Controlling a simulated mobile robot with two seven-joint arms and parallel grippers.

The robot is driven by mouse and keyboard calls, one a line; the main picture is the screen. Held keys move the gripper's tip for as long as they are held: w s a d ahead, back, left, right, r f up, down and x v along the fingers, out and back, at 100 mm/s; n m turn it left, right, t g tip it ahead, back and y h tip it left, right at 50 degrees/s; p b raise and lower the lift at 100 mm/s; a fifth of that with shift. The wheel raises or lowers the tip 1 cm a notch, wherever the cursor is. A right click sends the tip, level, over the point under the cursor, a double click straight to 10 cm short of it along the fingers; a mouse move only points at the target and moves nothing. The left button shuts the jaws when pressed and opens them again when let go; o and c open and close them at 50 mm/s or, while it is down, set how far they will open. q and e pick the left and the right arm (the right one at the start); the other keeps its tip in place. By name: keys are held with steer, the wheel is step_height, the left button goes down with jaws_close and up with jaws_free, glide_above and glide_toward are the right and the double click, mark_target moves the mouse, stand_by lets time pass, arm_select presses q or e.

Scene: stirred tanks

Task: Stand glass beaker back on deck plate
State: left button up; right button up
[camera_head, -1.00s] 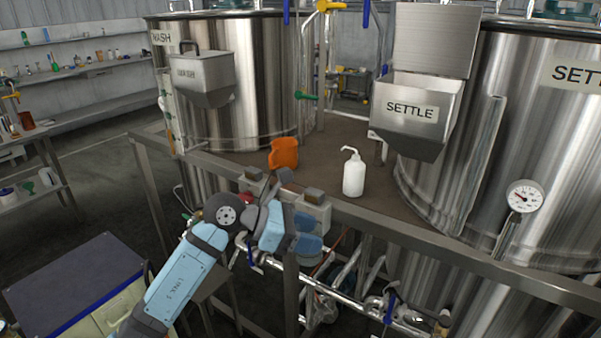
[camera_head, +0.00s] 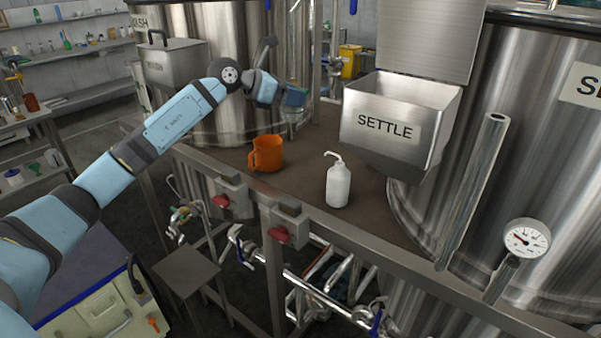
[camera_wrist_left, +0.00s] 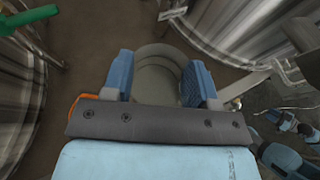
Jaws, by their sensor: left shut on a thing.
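My left gripper (camera_head: 294,100) is over the deck plate (camera_head: 305,168), behind and to the right of the orange mug. It is shut on the clear glass beaker (camera_head: 292,117). In the left wrist view the beaker (camera_wrist_left: 158,78) sits between the two blue fingers, with its round rim in sight. The beaker looks about upright in the head view. I cannot tell whether its base touches the deck plate. My right gripper is not in view.
The orange mug (camera_head: 267,154) and a white wash bottle (camera_head: 338,183) stand on the deck near its front edge. The SETTLE hopper (camera_head: 392,125) overhangs the deck at right; the WASH hopper (camera_head: 172,66) is at left. Large steel tanks flank the deck. Red-knobbed boxes line the front rail.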

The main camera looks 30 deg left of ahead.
arm_select(q)
step_height(320, 180, down, 19)
steer(key=shift+p, duration=0.35)
steer(key=shift+s, duration=0.1)
steer(key=shift+f, duration=0.15)
steer(key=o, duration=1)
